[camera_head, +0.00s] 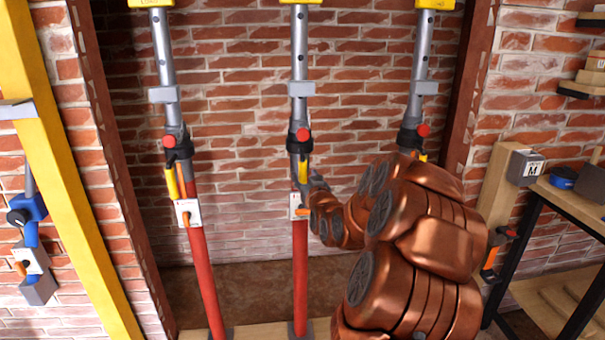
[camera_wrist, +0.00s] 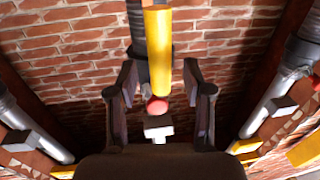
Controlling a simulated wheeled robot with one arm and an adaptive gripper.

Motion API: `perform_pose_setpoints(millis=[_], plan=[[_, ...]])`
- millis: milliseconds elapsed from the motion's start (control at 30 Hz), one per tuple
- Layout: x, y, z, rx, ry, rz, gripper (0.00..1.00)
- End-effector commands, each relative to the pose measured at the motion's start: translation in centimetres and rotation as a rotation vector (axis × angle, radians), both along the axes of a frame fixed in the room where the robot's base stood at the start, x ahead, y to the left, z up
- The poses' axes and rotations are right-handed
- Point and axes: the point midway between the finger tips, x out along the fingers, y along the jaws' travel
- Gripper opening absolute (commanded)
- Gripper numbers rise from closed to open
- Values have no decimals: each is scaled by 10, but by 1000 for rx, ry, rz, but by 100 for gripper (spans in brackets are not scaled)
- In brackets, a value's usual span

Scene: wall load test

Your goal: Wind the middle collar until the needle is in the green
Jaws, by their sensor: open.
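The middle prop (camera_head: 300,125) is a grey steel tube over a red lower tube. Its black collar (camera_head: 299,147) carries a red knob (camera_head: 303,134) and a yellow handle (camera_head: 303,170). My gripper (camera_head: 313,182) is at the handle, just right of the prop. In the wrist view, which looks upside down, the yellow handle (camera_wrist: 158,50) lies between my open fingers (camera_wrist: 160,72), with a gap on each side. The red knob (camera_wrist: 157,105) shows beyond it. A white gauge plate (camera_head: 296,204) sits below the collar, partly hidden by my gripper; its needle cannot be read.
Similar props stand left (camera_head: 165,70) and right (camera_head: 419,75); my arm hides much of the right one. A yellow beam (camera_head: 70,190) leans at far left. A workbench (camera_head: 560,195) stands at the right. A brick wall (camera_head: 235,110) is behind.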

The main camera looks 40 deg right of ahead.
Motion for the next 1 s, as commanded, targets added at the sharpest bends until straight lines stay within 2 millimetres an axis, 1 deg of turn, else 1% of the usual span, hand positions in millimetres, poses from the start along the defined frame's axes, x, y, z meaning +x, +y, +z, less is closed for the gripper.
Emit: perform_pose_setpoints(millis=[33, 100, 300, 700, 1000], plan=[[7, -3, 1, -2, -1, 1, 51], [13, -7, 1, -1, -2, 0, 51], [25, -14, 0, 2, -1, 0, 51], [28, -16, 0, 0, -1, -1, 50], [28, -16, 0, 1, 0, -1, 18]])
